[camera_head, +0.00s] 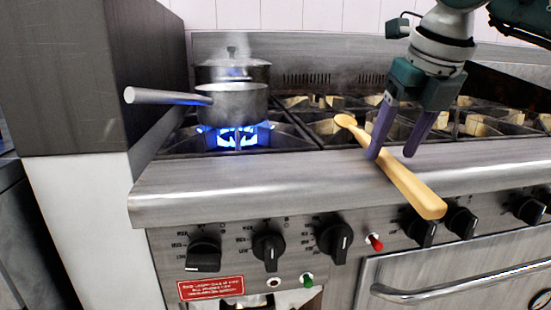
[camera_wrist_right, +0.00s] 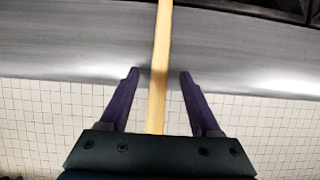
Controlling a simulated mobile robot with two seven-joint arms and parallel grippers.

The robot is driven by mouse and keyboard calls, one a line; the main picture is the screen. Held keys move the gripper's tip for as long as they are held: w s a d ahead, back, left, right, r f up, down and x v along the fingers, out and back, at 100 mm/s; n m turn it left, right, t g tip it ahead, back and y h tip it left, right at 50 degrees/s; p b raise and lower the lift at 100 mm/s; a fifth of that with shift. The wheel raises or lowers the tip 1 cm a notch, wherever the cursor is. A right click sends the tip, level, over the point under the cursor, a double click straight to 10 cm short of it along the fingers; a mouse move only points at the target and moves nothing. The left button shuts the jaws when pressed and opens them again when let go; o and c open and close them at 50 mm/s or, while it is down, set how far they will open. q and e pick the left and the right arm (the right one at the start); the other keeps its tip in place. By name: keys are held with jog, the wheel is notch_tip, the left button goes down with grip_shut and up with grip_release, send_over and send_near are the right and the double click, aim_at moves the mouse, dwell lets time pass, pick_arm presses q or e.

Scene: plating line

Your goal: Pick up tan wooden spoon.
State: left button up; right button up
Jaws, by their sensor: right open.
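The tan wooden spoon (camera_head: 411,187) lies across the stove's front edge. Its bowl rests toward the burner grates and its handle end sticks out over the front, above the knobs. My right gripper (camera_head: 392,156) is open over the spoon's handle, with its purple fingers pointing down. In the right wrist view the handle (camera_wrist_right: 160,70) runs between the two open fingers (camera_wrist_right: 159,75), with a gap on each side. My left gripper is not in view.
A saucepan (camera_head: 232,104) stands over a lit blue flame, its handle pointing left. A lidded pot (camera_head: 233,72) stands behind it. Black knobs (camera_head: 337,240) line the stove front (camera_head: 250,193). A dark block (camera_head: 88,75) rises at the left.

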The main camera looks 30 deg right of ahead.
jog(key=shift+w+f, duration=0.3)
jog(key=shift+f, duration=0.35)
grip_shut()
